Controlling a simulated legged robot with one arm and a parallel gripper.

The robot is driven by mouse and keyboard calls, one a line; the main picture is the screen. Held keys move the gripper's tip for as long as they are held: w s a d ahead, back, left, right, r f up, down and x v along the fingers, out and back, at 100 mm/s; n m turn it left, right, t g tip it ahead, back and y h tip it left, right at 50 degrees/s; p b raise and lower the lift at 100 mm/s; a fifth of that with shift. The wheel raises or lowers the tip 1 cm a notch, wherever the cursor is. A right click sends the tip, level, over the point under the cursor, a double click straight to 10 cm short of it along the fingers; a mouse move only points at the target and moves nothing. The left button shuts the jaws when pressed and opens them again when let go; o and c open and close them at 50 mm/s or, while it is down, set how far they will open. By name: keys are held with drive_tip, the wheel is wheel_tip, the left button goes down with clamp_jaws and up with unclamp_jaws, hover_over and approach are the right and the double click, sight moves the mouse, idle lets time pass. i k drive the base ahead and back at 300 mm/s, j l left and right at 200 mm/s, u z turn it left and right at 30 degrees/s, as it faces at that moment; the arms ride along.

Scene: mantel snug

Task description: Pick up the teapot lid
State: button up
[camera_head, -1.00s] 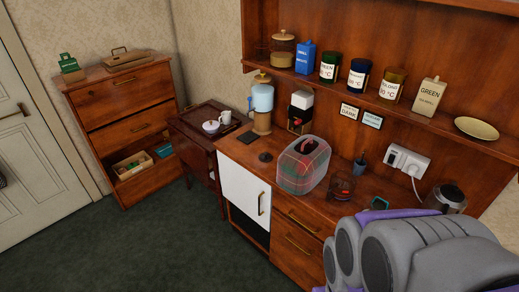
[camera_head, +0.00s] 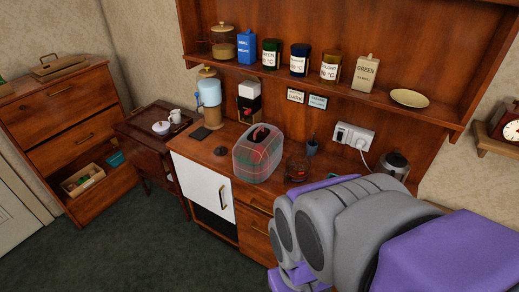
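A small white lidded pot (camera_head: 161,127) stands on the dark side table (camera_head: 140,122), left of the counter. It is too small here to tell whether it is a teapot or whether its lid is loose. My grey and purple arm fills the lower right of the view, far from both. My gripper's fingers do not show.
A white mug (camera_head: 175,116) stands beside the pot. An open drawer (camera_head: 86,180) juts out at left. The green floor is clear.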

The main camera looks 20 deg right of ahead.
sight(219, 151)
drive_tip(key=i+j+z, duration=0.4)
drive_tip(key=i+j, duration=0.3)
drive_tip(key=i+j+z, duration=0.45)
drive_tip(key=i+j, duration=0.15)
drive_tip(key=j, duration=0.3)
drive_tip(key=i+j+z, duration=0.2)
drive_tip(key=j, duration=0.3)
drive_tip(key=i, duration=0.05)
